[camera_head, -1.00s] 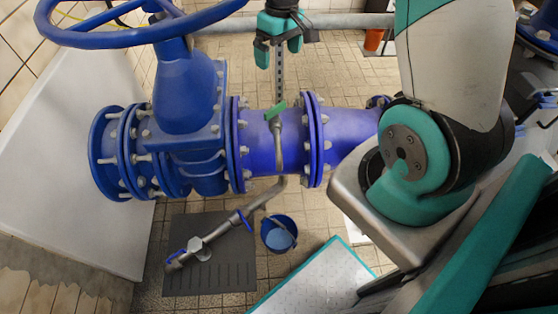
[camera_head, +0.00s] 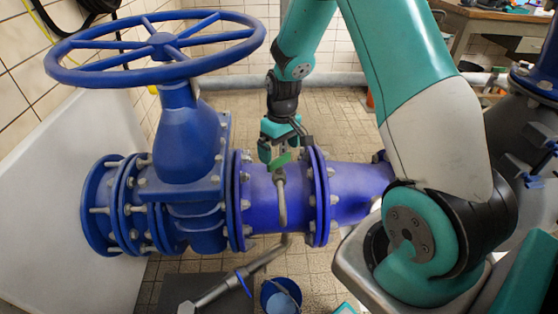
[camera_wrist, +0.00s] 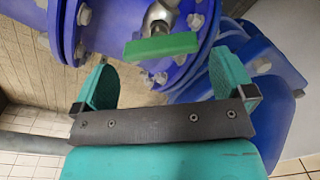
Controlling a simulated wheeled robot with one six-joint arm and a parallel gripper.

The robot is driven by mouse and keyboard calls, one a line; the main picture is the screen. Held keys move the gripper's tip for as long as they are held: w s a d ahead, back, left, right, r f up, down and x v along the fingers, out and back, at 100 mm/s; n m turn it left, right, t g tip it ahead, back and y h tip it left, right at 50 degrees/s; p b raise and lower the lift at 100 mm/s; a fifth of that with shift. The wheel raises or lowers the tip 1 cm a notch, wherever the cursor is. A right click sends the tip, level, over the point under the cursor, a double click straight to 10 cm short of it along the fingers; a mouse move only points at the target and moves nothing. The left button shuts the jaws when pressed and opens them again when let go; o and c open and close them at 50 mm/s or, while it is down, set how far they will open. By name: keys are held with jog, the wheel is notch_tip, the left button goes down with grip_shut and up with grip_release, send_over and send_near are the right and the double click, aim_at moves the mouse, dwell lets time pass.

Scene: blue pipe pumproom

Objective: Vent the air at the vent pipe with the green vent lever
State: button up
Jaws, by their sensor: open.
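The green vent lever (camera_head: 281,161) sits on top of the thin grey vent pipe (camera_head: 281,205), which rises along the front of the blue pipe. In the wrist view the green lever (camera_wrist: 161,46) lies crosswise below a metal valve body (camera_wrist: 161,17), ahead of the jaws and roughly midway between them. My gripper (camera_head: 278,150) is above the blue pipe, just behind and beside the lever in the head view. Its teal fingers (camera_wrist: 165,85) are open and empty. I cannot tell whether a finger touches the lever.
A large blue handwheel (camera_head: 160,45) and its valve stand left of the vent pipe. Bolted blue flanges (camera_head: 318,195) flank the vent. A blue bucket (camera_head: 280,296) stands on the floor below the vent pipe. A wooden table (camera_head: 490,30) is at the back right.

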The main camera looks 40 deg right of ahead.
aim_at(279, 158)
jog(key=shift+a+f, duration=0.1)
jog(key=shift+f, duration=1.9)
jog(key=c, duration=0.6)
jog(key=shift+c, duration=0.2)
jog(key=shift+m, duration=0.3)
jog(key=m+p, duration=0.1)
jog(key=m, duration=0.2)
jog(key=shift+r+m+p, duration=0.15)
jog(key=shift+m+p, duration=0.15)
jog(key=shift+p, duration=0.1)
jog(key=shift+m+h+p, duration=0.3)
jog(key=shift+m+p, duration=0.3)
jog(key=shift+m, duration=1.3)
